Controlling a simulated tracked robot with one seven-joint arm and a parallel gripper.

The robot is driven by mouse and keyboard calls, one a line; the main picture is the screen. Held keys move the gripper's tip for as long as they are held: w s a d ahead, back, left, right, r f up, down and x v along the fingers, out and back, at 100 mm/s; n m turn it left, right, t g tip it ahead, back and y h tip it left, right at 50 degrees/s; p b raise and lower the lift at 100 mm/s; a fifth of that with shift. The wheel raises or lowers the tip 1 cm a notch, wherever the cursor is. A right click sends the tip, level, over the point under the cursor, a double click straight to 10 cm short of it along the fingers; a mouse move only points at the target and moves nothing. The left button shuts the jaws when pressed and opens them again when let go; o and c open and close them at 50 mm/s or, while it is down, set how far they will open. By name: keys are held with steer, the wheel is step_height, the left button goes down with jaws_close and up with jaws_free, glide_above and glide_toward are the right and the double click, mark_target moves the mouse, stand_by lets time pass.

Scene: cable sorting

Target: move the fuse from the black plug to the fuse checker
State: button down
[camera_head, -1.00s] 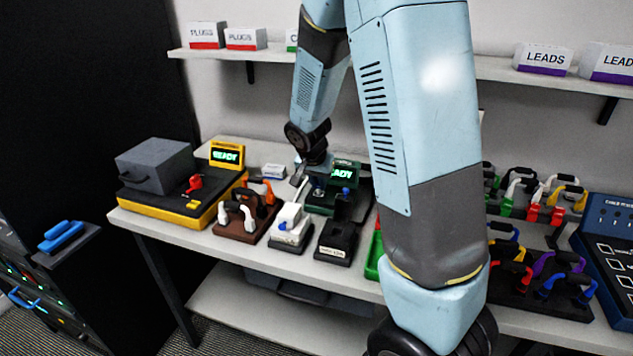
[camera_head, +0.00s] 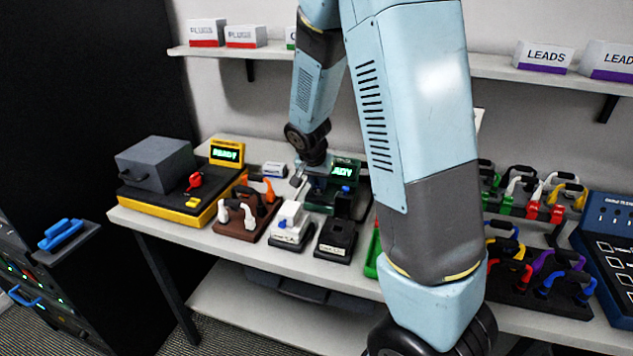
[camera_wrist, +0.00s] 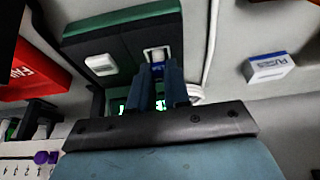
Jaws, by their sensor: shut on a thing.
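The fuse checker is a dark green box in the head view (camera_head: 320,205), with a lit green display partly covered by my arm. In the wrist view the checker (camera_wrist: 150,28) lies right at my fingertips, with a white-framed slot in its face. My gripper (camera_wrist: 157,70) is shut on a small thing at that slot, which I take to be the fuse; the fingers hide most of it. I cannot tell how far it sits in the slot. The black plug appears as a dark block (camera_head: 337,237) on the bench, in front of the checker.
A white plug (camera_head: 291,222) and a brown stand (camera_head: 240,228) with handles stand left of the black plug. A yellow-based tester (camera_head: 170,208) is further left. A white cable (camera_wrist: 210,45) runs beside the checker. A small white-and-blue box (camera_wrist: 270,67) lies nearby.

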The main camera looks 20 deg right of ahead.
steer(key=shift+f, duration=0.1)
stand_by(0.3)
steer(key=shift+c, duration=2.3)
jaws_free()
steer(key=shift+r, duration=4)
